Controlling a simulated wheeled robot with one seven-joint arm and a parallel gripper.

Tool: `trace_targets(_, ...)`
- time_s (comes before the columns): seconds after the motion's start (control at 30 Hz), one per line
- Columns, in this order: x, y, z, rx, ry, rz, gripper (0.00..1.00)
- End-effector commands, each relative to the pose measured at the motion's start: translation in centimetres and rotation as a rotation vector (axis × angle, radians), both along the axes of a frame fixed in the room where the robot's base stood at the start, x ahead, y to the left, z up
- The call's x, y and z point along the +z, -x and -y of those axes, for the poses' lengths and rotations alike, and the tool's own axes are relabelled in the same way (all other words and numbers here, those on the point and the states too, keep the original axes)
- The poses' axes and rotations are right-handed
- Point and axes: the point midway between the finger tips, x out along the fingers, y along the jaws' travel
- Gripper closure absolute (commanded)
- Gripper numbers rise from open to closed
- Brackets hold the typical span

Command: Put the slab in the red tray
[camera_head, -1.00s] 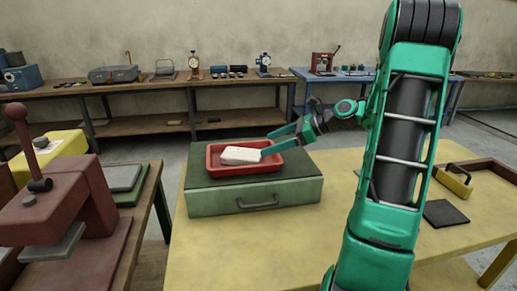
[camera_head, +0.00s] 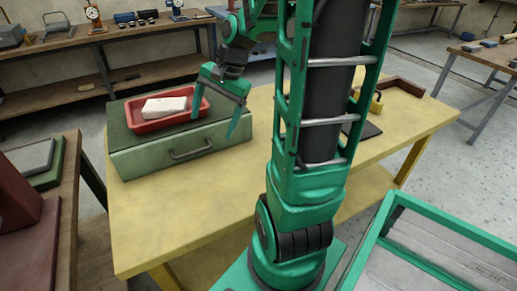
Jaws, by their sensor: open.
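The white slab (camera_head: 164,107) lies inside the red tray (camera_head: 142,127), flat or nearly so. The tray rests on top of a green box (camera_head: 140,163) with a handle, on the yellow table. My gripper (camera_head: 212,125) is open and empty, its two green fingers pointing down. One finger is by the tray's right end and the other is over the right part of the box. The slab is apart from the fingers.
The yellow table (camera_head: 190,220) has clear room in front of the box. A dark flat pad (camera_head: 366,130) and a yellow handled piece (camera_head: 376,103) lie behind my arm. A wooden bench (camera_head: 72,200) stands at the left.

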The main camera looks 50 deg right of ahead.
Motion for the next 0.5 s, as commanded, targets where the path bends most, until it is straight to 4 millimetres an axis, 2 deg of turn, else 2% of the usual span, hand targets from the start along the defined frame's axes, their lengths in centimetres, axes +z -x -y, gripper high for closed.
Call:
trace_targets(0.2,0.2,6.5,-0.9,0.274,0.171,-0.05,0.15)
trace_targets(0.5,0.1,15.3,-1.3,0.617,0.292,-0.128,0.15)
